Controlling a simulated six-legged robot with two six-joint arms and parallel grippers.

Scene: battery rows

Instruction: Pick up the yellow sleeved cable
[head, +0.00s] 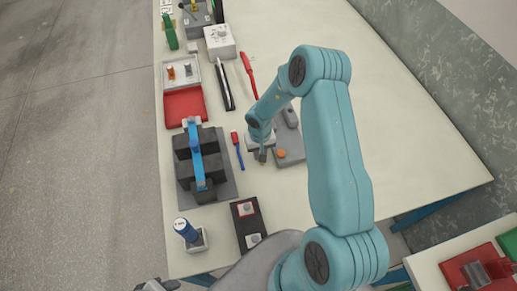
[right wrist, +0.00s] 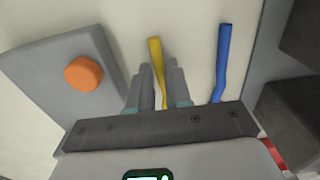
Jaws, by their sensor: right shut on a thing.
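The yellow sleeved cable (right wrist: 157,68) shows in the right wrist view as a thin yellow strip running between my right gripper's fingers. My right gripper (right wrist: 161,85) is shut on it, low over the cream tabletop. In the head view my right gripper (head: 262,156) is between a blue cable and a grey plate with an orange knob; the yellow cable cannot be made out there. My left gripper cannot be identified in the head view.
The blue cable (head: 239,152) lies close beside, also in the right wrist view (right wrist: 222,60). The grey plate with its orange knob (head: 281,154) is on the other side. A black battery block (head: 187,169) with a blue bar stands left. Table is clear at right.

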